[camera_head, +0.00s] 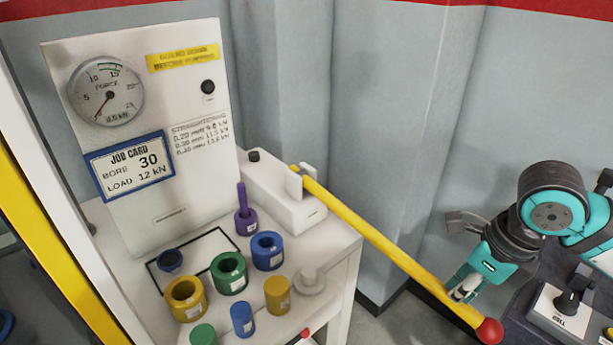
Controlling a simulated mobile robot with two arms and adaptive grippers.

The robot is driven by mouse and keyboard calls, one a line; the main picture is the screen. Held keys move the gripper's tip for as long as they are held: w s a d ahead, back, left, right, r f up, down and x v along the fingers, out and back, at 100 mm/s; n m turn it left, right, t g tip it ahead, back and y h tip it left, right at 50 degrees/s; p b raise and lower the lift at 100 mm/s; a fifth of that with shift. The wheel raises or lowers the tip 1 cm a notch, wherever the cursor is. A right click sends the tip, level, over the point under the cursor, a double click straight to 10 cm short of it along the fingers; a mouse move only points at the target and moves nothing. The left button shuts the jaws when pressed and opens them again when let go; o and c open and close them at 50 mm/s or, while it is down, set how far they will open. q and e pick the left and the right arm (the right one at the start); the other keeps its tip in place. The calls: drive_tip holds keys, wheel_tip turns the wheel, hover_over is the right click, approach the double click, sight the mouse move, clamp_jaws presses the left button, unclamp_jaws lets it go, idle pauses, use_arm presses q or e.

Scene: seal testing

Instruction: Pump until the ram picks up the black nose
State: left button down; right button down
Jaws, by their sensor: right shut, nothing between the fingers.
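The pump (283,195) is a white block on the bench with a long yellow lever (385,245) sloping down to the right, ending in a red knob (489,331). My right gripper (464,291) is shut at the lever just short of the knob, with nothing between its fingers; I cannot tell whether it touches the lever. The force gauge (106,90) on the white panel has its needle at the low end, pointing down-left. I cannot make out the ram or the black nose for certain. My left gripper is out of view.
The job card (131,165) reads bore 30, load 12 kN. Several coloured rings and plugs, including a green ring (229,273) and a purple handled plug (246,212), stand on the white bench (335,262). A yellow post (50,245) stands at left. A control box (562,312) is at lower right.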

drive_tip(key=shift+f+b, duration=0.35)
drive_tip(key=shift+f, duration=0.15)
wheel_tip(320, 180, up, 14)
drive_tip(key=p, duration=0.9)
drive_tip(key=shift+w+a+f+p, duration=0.15)
drive_tip(key=shift+w+f+p, duration=0.05)
drive_tip(key=shift+p, duration=0.1)
drive_tip(key=shift+s+d+f+b, duration=0.1)
drive_tip(key=shift+f+b, duration=3.2)
drive_tip(key=shift+f, duration=0.1)
drive_tip(key=shift+s+d+f+b, duration=0.1)
drive_tip(key=shift+f+b, duration=3.2)
drive_tip(key=shift+f, duration=0.1)
drive_tip(key=shift+r, duration=0.1)
